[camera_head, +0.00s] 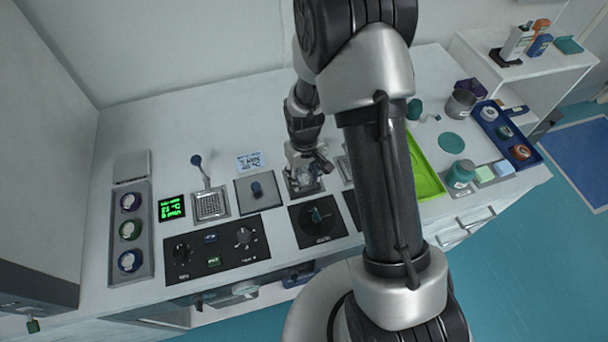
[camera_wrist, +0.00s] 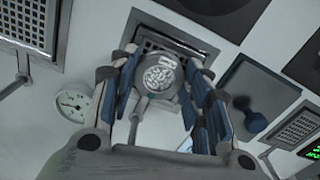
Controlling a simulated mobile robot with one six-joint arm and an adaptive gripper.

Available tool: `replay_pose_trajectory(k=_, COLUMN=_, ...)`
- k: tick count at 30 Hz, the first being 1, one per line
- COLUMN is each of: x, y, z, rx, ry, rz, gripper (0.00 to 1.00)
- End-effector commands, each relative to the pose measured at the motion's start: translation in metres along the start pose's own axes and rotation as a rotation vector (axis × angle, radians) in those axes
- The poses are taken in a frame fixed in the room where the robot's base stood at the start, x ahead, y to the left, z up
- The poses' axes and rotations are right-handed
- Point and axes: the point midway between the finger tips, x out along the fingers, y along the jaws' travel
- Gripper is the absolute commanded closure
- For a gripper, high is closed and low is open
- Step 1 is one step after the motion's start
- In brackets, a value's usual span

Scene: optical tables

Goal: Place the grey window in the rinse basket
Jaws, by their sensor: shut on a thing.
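The grey window (camera_wrist: 161,76) is a round grey disc with a pale speckled centre, between my gripper's fingers (camera_wrist: 163,88) in the wrist view. My gripper is shut on it. Behind the disc is a square dark mesh basket (camera_wrist: 178,42) in a metal frame; the disc overlaps its lower part. I cannot tell whether the disc touches the mesh. In the head view my gripper (camera_head: 304,174) points down over this same well, and its fingers mostly hide the disc. I see no label that marks which basket is for rinsing.
A mesh basket with an upright blue-knobbed handle (camera_head: 210,205) and a blue-knobbed lid plate (camera_head: 257,190) stand left of my gripper. A ringed-disc tray (camera_head: 130,247) is farther left. A green tray (camera_head: 427,178) lies right of my arm. A round gauge (camera_wrist: 73,101) shows in the wrist view.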

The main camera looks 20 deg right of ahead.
Motion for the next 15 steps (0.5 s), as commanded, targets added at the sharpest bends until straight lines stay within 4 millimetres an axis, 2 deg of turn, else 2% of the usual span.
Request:
replay_pose_trajectory(k=7, x=0.0028, y=0.0, z=-0.0002, rx=0.0, ry=0.001, rz=0.0, gripper=0.8)
replay_pose_trajectory(k=8, x=0.003, y=0.0, z=-0.0002, rx=0.0, ry=0.001, rz=0.0, gripper=0.55)
replay_pose_trajectory(k=15, x=0.0018, y=0.0001, z=-0.0003, rx=0.0, ry=0.001, rz=0.0, gripper=0.39)
